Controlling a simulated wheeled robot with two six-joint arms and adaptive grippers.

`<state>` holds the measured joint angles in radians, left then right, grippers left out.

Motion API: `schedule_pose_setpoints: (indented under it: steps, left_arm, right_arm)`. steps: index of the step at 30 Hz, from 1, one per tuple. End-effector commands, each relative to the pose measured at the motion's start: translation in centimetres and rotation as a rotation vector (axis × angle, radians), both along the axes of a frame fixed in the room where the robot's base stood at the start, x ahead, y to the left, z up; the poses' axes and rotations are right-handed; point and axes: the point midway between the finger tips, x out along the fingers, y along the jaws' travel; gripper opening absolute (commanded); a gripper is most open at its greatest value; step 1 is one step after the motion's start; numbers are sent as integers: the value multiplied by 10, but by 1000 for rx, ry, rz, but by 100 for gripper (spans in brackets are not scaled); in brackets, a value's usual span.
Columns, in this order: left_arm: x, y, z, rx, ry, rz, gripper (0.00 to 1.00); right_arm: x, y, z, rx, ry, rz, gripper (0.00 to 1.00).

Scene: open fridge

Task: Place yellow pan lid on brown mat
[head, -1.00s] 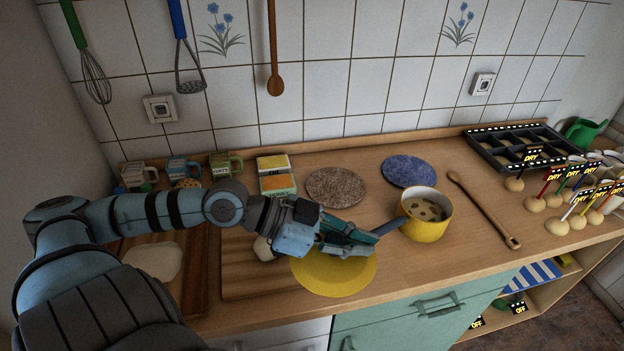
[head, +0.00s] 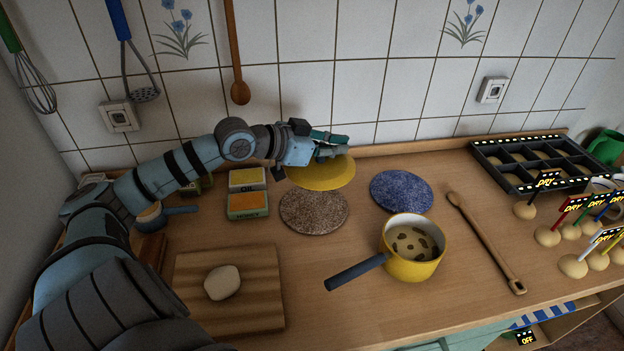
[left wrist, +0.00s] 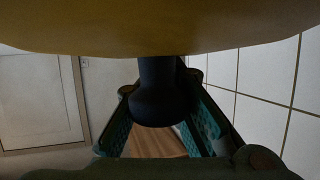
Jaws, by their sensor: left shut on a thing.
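The yellow pan lid (head: 322,174) is a flat round disc in the head view, held up near the tiled wall, behind the brown speckled mat (head: 314,212). My left gripper (head: 328,148) is shut on the lid's dark knob. In the left wrist view the knob (left wrist: 160,90) sits between my two fingers (left wrist: 162,110), with the lid's yellow face (left wrist: 150,25) across the top. The brown mat lies bare on the counter, its far edge close to the lid in the picture. My right gripper is not in view.
A blue mat (head: 402,191) lies right of the brown one. A yellow pot (head: 412,268) stands in front, its handle pointing left. Spice boxes (head: 248,204) stand left of the brown mat. A cutting board (head: 260,300) with dough lies at front left. A wooden spoon (head: 485,240) lies right.

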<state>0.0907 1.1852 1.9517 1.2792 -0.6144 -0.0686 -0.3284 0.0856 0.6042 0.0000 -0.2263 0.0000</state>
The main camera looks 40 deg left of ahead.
Motion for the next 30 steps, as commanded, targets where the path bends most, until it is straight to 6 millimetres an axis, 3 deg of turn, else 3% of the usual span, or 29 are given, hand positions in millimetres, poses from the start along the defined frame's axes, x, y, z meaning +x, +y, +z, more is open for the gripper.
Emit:
schedule_pose_setpoints:
  steps: [3, 7, 11, 15, 18, 27, 30]
  left_arm:
    - [17, 32, 7, 1, -4, 103, 0]
    - [22, 45, -1, -1, 1, 147, 0]
    - [21, 45, -43, -3, 6, 148, 0]
    - [22, 44, -99, -3, 4, 148, 0]
    - [23, 44, -130, -1, 2, 147, 0]
    - [24, 43, -183, 0, 1, 143, 0]
    - [24, 43, -191, 2, 0, 142, 0]
  right_arm:
    - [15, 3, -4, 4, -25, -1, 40]
    - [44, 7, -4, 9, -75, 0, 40]
    - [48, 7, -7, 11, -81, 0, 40]
    - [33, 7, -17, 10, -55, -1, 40]
    - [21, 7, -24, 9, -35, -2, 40]
    - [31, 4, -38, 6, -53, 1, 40]
    - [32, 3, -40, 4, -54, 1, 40]
